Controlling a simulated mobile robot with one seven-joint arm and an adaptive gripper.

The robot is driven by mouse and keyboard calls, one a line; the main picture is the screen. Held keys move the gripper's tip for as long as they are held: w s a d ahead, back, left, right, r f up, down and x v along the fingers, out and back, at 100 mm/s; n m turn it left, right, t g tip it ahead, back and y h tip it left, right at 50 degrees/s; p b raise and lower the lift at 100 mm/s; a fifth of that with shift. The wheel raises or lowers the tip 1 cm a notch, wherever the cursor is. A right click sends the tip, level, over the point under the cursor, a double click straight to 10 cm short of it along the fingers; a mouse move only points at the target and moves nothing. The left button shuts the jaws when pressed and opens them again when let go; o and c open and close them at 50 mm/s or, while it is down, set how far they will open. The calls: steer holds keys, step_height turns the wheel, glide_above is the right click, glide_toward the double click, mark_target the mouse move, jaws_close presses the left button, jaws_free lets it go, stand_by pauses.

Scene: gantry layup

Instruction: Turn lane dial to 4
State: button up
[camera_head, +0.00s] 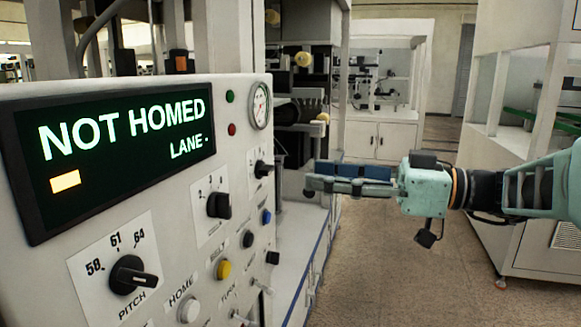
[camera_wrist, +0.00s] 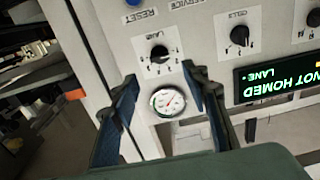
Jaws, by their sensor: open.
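The lane dial is a black knob on a white plate with small marks around it. It shows in the wrist view (camera_wrist: 159,53), where its label reads LANE upside down, and at the panel's right side in the head view (camera_head: 262,169). I cannot read which number it points to. The display (camera_head: 120,145) reads NOT HOMED and LANE with a dash-like mark. My gripper (camera_head: 311,176) is open and empty, to the right of the panel and apart from it. In the wrist view its fingertips (camera_wrist: 160,73) frame the area between the dial and the gauge.
A round gauge (camera_head: 260,105) sits above the lane dial. The cell dial (camera_head: 218,205), pitch dial (camera_head: 132,275), yellow button (camera_head: 223,269), blue button (camera_head: 266,216) and several toggles crowd the panel. Floor (camera_head: 385,260) is clear beneath my arm.

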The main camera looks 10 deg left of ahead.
mark_target(271, 170)
steer(key=a, duration=0.8)
steer(key=shift+w+p, duration=0.3)
steer(key=shift+p, duration=0.1)
jaws_close()
